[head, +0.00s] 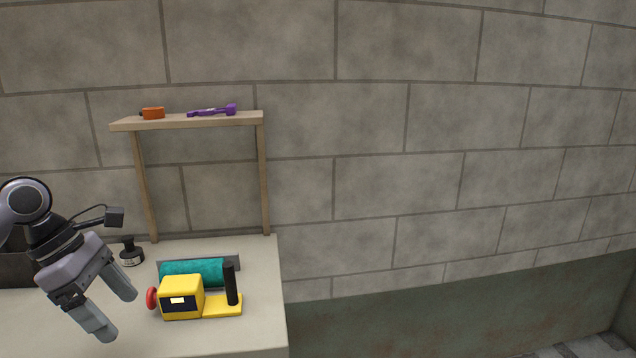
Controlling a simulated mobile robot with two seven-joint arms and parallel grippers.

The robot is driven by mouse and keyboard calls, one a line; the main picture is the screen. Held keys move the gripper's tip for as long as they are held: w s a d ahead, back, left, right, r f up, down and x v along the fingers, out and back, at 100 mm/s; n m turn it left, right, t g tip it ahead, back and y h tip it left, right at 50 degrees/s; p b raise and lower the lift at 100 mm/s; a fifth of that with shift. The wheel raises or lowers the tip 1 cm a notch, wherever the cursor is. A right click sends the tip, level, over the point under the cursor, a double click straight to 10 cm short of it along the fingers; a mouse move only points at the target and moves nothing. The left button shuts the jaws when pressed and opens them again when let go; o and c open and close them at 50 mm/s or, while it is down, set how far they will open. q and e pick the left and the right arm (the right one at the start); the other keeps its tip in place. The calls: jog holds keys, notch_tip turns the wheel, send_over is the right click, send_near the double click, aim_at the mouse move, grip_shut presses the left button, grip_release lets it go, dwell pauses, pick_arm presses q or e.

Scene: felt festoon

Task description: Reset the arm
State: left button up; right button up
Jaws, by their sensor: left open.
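My left gripper (121,312) comes in from the left of the head view. It is open, with its two grey fingers spread and nothing between them. It hangs over the left part of the pale table, just left of a yellow device (182,297) with a red knob (151,298) and a black upright post (231,284). I cannot tell whether a finger touches the knob. My right gripper is not in view.
A teal roll (192,271) lies behind the yellow device on the table (262,335). A small black bottle (131,252) stands behind my gripper. A wooden shelf (185,121) holds an orange item (153,113) and a purple tool (212,111). Right of the table is clear.

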pick_arm(q)
jog(key=s+d+f+n+t+h+p, duration=0.1)
jog(key=d+f+n+t+h, duration=0.1)
jog(key=d+n+h, duration=0.75)
jog(key=s+d+f+n+t+h, duration=0.15)
jog(key=d+h, duration=0.35)
jog(key=d, duration=0.9)
jog(key=s+a+f+n+t+y+p, duration=0.1)
jog(key=a+f+n+t+y, duration=0.35)
jog(key=n, duration=0.85)
jog(key=a+f+n+t+y, duration=0.1)
jog(key=f+n+t+y, duration=0.65)
jog(key=n, duration=0.65)
jog(key=s+a+f+n+g+y, duration=0.2)
jog(key=s+f+n+g, duration=0.1)
jog(key=s+f+n, duration=0.2)
jog(key=s+a+f+n+g+y, duration=0.2)
jog(key=s+f+n, duration=0.3)
jog(key=s+f, duration=0.3)
jog(key=shift+s+a+f+n+g+y+p, duration=0.25)
jog(key=shift+f+n+g+y+p, duration=0.1)
jog(key=shift+n+g+y, duration=0.15)
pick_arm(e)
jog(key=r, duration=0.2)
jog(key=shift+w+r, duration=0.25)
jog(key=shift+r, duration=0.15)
